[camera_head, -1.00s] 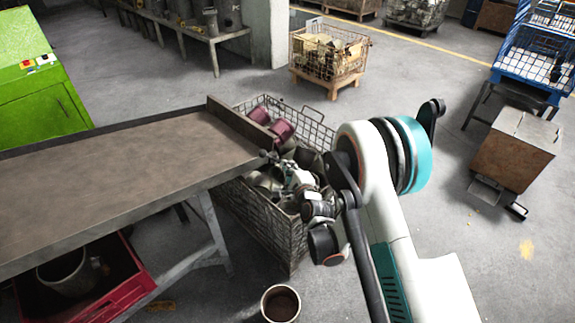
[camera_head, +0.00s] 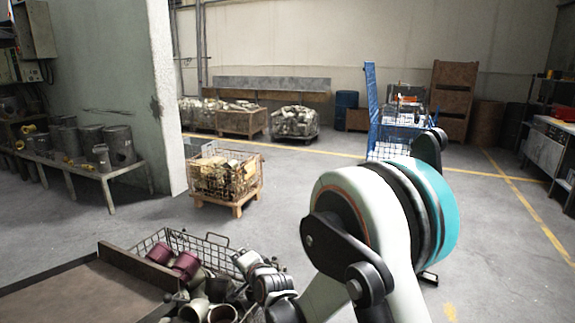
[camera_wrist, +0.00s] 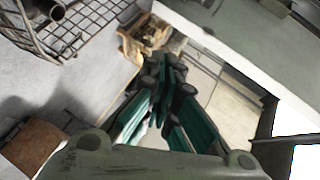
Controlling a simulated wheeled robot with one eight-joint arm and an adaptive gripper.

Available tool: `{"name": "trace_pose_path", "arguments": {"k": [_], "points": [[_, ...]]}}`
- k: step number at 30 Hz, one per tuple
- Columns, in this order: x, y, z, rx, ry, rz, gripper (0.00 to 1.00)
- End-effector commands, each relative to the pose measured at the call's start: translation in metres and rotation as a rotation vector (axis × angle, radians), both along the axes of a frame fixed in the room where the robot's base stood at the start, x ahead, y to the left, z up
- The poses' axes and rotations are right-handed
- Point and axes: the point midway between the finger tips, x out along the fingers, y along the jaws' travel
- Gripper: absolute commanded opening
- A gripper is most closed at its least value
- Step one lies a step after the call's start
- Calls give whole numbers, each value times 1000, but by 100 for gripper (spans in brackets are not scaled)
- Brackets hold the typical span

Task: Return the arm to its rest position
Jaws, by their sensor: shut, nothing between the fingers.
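My arm (camera_head: 385,230), white with a teal band, rises from the lower right of the head view, bent at a large round joint. Its lower links hang in front of the right part of the wire bin. My gripper (camera_wrist: 167,75) shows in the wrist view, with its teal and dark fingers drawn together and nothing between them. It appears to hang free above the floor. I cannot make out its fingertips in the head view.
A wire bin (camera_head: 215,242) with maroon and grey metal parts stands at the bottom, against a brown-topped table (camera_head: 70,300). A wire crate on a wooden pallet (camera_head: 225,178) stands beyond. A pillar (camera_head: 120,90) and bench are at left. Floor behind the arm is largely clear.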

Motion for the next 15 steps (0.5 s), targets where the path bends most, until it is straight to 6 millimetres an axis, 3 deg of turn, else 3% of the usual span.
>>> {"name": "trace_pose_path", "arguments": {"k": [1,3,8,15], "points": [[1,-20,20,-59,-18,-6,0],[0,-44,41,-147,-40,-8,0],[-9,-101,86,-347,-83,-7,0],[-40,-186,142,-647,-113,4,0]]}}
